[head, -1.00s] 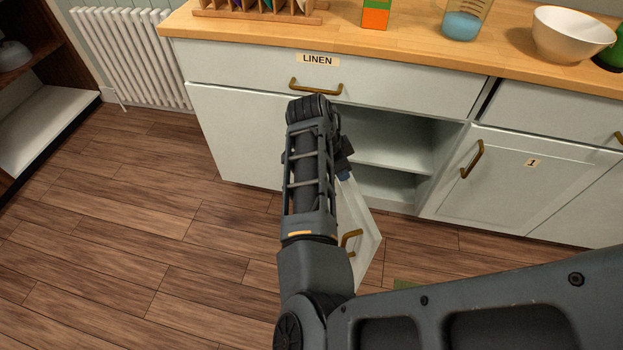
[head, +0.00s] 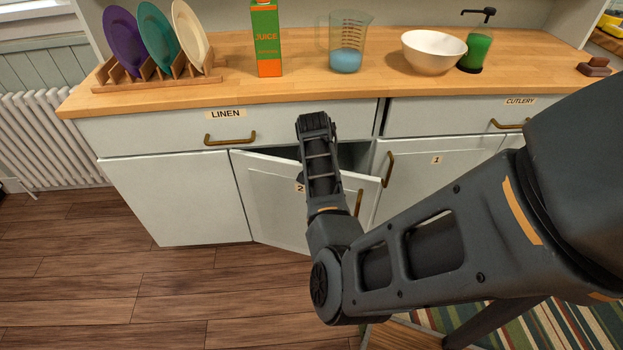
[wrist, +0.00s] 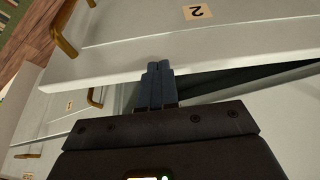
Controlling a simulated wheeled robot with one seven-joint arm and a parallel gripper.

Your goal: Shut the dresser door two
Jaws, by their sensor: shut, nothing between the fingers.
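Door two (head: 275,205) is a pale panel with a "2" label and a brass handle (head: 359,201). It stands ajar on the dresser (head: 175,198), its right side out from the front and a dark gap above its top edge. In the wrist view the door (wrist: 225,40) fills the top. My gripper (wrist: 159,66) is shut and empty, its blue-grey fingertips at the door's edge. I cannot tell whether they touch it. In the head view my arm hides the fingers and part of the door.
Door one (head: 430,185) is closed to the right. The linen drawer (head: 165,132) above looks shut. The countertop (head: 205,92) holds a plate rack, juice carton (head: 266,40), measuring jug (head: 348,45) and white bowl (head: 434,52). Wood floor (head: 100,270) is clear at left.

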